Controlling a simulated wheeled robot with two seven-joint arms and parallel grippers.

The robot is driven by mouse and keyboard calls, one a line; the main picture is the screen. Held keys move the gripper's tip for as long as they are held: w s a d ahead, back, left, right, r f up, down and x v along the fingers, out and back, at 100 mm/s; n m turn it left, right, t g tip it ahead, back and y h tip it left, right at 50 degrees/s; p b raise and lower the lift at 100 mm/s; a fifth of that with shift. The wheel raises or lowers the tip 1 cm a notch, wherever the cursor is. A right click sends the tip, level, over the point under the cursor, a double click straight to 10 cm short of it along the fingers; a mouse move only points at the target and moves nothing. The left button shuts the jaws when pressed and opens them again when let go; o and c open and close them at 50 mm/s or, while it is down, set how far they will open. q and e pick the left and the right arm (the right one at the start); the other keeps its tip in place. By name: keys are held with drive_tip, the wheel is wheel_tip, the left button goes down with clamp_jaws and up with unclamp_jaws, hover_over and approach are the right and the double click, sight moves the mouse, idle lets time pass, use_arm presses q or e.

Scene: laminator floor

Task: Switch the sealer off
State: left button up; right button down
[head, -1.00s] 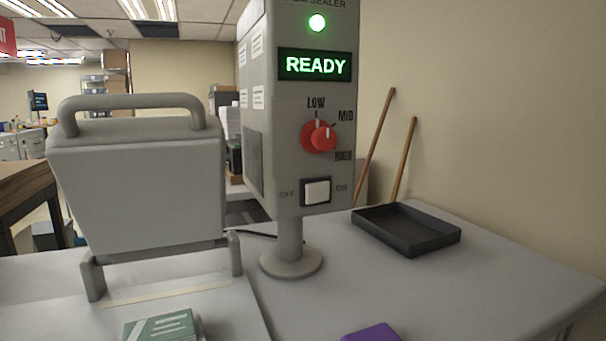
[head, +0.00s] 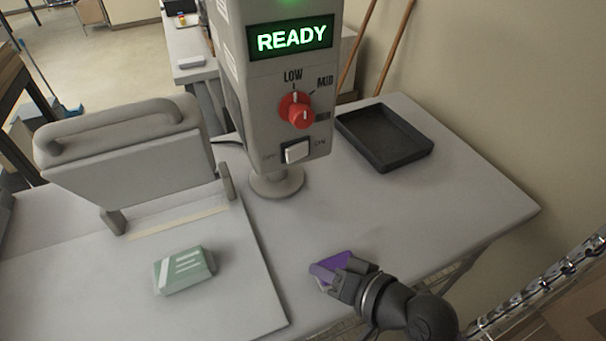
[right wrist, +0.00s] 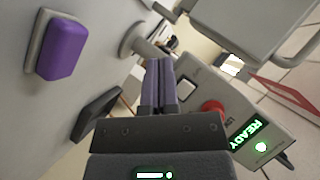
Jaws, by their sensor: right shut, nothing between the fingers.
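The sealer's grey control box (head: 270,90) stands on a post, its display (head: 292,38) lit green with READY. Its white rocker switch (head: 296,151) sits between OFF and ON labels, below a red knob (head: 300,112). Which side of the rocker is pressed is too small to tell. My right gripper (head: 322,271) is shut and empty, in front of and below the box, apart from the switch. In the right wrist view, its closed fingers (right wrist: 159,86) show left of the switch (right wrist: 187,88), with the knob (right wrist: 212,106) further right. My left gripper is out of view.
A purple block (right wrist: 62,45) on a grey base lies on the table, partly behind my gripper in the head view. A green packet (head: 184,270) lies on the sealer bed, under the raised lid (head: 130,150). A black tray (head: 384,137) stands right of the box.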

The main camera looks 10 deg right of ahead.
drive_tip(key=w+d+r+m+t+h, duration=0.1)
drive_tip(key=w+d+r+m+t, duration=0.4)
drive_tip(key=m, duration=0.4)
drive_tip(key=shift+d+r+m+t, duration=0.3)
drive_tip(key=shift+r+m+t, duration=0.1)
drive_tip(key=shift+r+t, duration=0.3)
drive_tip(key=shift+w, duration=0.2)
drive_tip(key=p, duration=0.2)
approach(293, 155)
drive_tip(key=x, duration=0.6)
drive_tip(key=shift+w, duration=0.1)
drive_tip(key=shift+w+a, duration=0.3)
drive_tip(key=shift+w, duration=0.3)
